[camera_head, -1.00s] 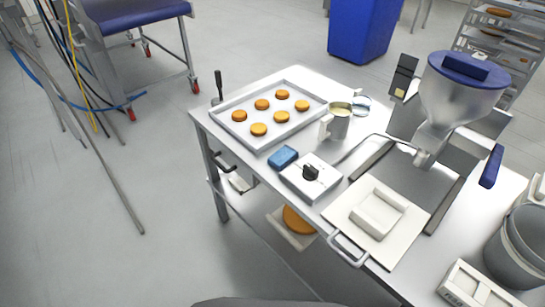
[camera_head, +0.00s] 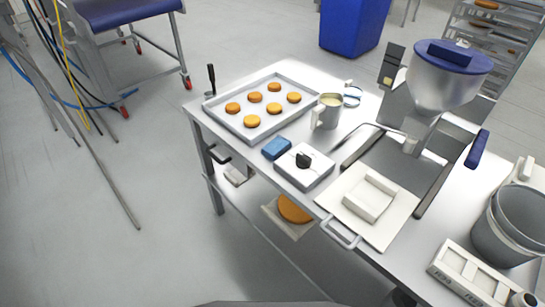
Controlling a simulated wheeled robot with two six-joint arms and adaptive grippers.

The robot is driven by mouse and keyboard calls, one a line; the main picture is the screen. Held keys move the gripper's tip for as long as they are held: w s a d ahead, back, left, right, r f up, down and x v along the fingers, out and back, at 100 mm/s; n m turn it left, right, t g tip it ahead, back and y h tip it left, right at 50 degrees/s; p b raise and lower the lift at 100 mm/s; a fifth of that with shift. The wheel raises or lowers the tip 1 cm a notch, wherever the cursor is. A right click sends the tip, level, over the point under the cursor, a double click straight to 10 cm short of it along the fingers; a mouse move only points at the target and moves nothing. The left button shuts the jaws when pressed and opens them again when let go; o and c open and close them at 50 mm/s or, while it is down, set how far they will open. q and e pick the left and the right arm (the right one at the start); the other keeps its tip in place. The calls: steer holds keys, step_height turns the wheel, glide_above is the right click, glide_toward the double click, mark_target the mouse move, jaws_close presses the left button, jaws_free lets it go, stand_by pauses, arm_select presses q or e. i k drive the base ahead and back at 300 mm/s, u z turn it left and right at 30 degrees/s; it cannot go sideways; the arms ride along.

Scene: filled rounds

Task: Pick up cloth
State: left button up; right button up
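A small blue folded pad (camera_head: 277,148), which looks like the cloth, lies on the steel table (camera_head: 300,214) near its front left edge. It sits between the baking tray and a white box with a black knob. Neither of my grippers shows in the head view, and nothing is touching the blue pad.
A tray (camera_head: 213,111) of several orange-brown rounds is behind the pad. A white box with a black knob (camera_head: 318,174), a metal jug (camera_head: 328,112), a hopper machine (camera_head: 447,80), a white plate (camera_head: 395,228) and a grey bucket (camera_head: 512,225) share the table.

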mark_target(278, 145)
steer(key=z, duration=0.55)
steer(key=k, duration=0.1)
steer(key=u, duration=0.45)
steer(key=i, duration=0.75)
steer(key=z, duration=0.8)
